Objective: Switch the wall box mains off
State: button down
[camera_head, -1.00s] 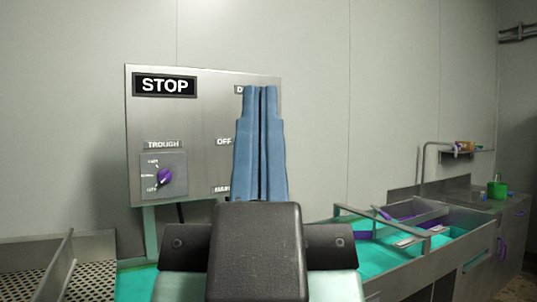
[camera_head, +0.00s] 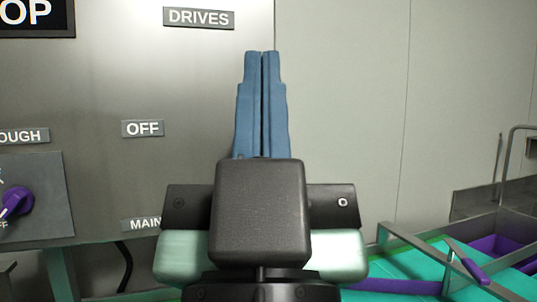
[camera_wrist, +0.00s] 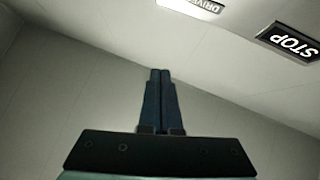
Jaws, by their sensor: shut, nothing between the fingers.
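The wall box (camera_head: 100,100) is a grey metal panel filling the left of the head view. It bears the labels DRIVES (camera_head: 198,18), OFF (camera_head: 142,128) and a partly covered one reading MAIN (camera_head: 141,224). A mains switch lever is not visible; my gripper and arm cover part of the panel's right side. My gripper (camera_head: 262,54) has blue fingers, shut and empty, pointing up in front of the panel's right edge. In the wrist view my gripper (camera_wrist: 160,72) is shut below the DRIVES label (camera_wrist: 192,6).
A purple rotary knob (camera_head: 16,202) sits on a plate under the TROUGH label at far left. A black STOP sign (camera_wrist: 290,43) is on the panel. A metal-framed green trough (camera_head: 440,262) stands at lower right. Bare wall (camera_head: 340,100) lies right of the panel.

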jog(key=w+d+f+m+g+y+p, duration=0.2)
jog(key=w+f+m+g+p, duration=0.15)
jog(key=w, duration=0.35)
jog(key=w+d+f+m+g+y+p, duration=0.2)
jog(key=w+f+m+g+p, duration=0.15)
jog(key=w, duration=0.25)
jog(key=w+d+f+m+g+y+p, duration=0.1)
jog(key=d+f+m+g+y+p, duration=0.3)
jog(key=m, duration=0.4)
jog(key=shift+w+d+f+m+y, duration=0.3)
jog(key=shift+d+f+y, duration=0.1)
jog(key=shift+f+y, duration=0.45)
jog(key=shift+r, duration=0.15)
